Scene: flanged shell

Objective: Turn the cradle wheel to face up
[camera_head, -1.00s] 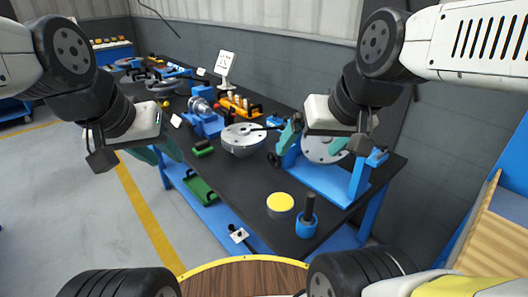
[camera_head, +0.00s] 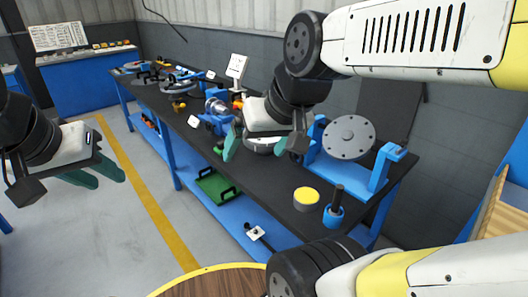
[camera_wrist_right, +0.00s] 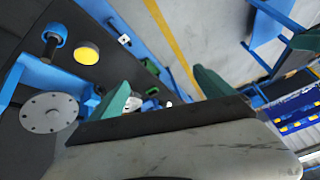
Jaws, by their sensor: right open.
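The cradle wheel is a grey disc (camera_head: 348,138) with a ring of small holes, held in a blue cradle frame (camera_head: 345,172) at the table's right end. Its holed face shows to the head camera; its exact tilt is hard to judge. The wheel also shows in the right wrist view (camera_wrist_right: 48,112), at the left. My right gripper (camera_head: 257,146) is open and empty, left of the cradle and above the table, hiding part of the cradle's left side. My left gripper (camera_head: 100,175) is open and empty, above the floor left of the table.
A yellow-topped puck (camera_head: 306,196) and a blue holder with a black post (camera_head: 334,212) stand in front of the cradle. Blue fixtures crowd the table behind my right gripper. A green tray (camera_head: 216,187) sits on the lower shelf. A round wooden top (camera_head: 215,282) is nearest.

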